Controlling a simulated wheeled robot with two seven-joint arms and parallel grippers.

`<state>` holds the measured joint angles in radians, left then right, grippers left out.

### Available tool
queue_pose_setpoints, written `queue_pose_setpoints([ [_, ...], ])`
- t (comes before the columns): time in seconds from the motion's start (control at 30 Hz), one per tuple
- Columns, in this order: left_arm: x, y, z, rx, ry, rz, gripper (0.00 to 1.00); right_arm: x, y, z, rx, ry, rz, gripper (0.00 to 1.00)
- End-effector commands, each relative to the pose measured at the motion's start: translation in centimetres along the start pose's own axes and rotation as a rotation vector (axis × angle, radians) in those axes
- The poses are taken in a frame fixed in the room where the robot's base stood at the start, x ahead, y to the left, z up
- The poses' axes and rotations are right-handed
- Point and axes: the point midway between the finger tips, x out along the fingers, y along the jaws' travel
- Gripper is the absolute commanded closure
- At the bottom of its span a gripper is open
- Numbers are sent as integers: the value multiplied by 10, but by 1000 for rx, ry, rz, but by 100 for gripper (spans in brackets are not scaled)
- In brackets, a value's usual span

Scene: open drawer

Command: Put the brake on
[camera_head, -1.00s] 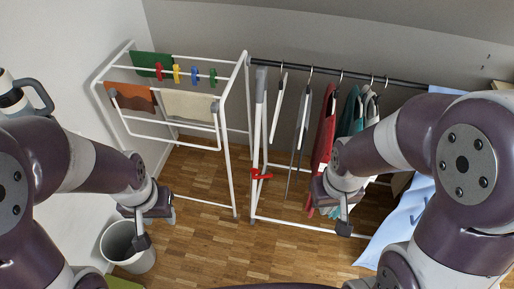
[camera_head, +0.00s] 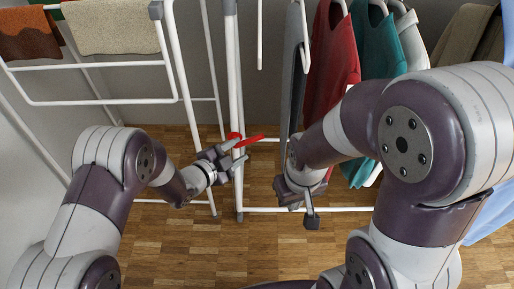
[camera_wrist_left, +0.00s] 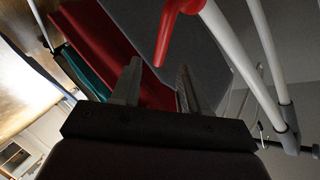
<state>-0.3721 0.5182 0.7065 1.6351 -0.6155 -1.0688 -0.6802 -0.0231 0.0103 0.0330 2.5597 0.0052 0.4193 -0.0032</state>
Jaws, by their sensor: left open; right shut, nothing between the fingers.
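The brake is a red lever (camera_head: 250,141) clamped on a white upright post of the clothes rack (camera_head: 236,95). In the left wrist view the red lever (camera_wrist_left: 170,32) hangs just beyond the open fingertips (camera_wrist_left: 159,66). I cannot tell whether a finger touches it. My right gripper (camera_head: 311,218) is shut and empty, lower right of the lever.
A drying rack (camera_head: 88,101) with cloths stands at the left. A red garment (camera_head: 330,55) and a teal garment (camera_head: 378,55) hang right of the post. A white lower bar (camera_head: 345,210) runs behind my right gripper. The wooden floor (camera_head: 225,255) in front is clear.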

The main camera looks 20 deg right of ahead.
Motion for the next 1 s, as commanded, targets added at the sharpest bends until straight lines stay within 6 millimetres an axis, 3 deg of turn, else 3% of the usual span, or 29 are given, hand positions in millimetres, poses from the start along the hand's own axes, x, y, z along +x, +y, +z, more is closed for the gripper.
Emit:
queue_pose_setpoints([
  [0.2,59,4,4,0,1,-2,56,33,0,4,0,-1,0,100],
  [0.4,94,2,2,-2,-1,-1,56,48,0,6,0,-1,0,100],
  [0.77,104,-2,0,-3,-4,-1,56,50,0,6,0,-1,0,100],
  [0.87,103,-2,0,-3,-4,-1,82,50,0,6,0,-1,0,100],
  [0.9,103,-2,0,-3,-4,-1,95,50,0,6,0,-1,0,100],
  [0.93,103,-2,0,-3,-4,-1,100,50,0,6,0,-1,0,100],
  [1.0,103,-2,0,-3,-4,-1,100,50,0,6,0,-1,0,100],
])
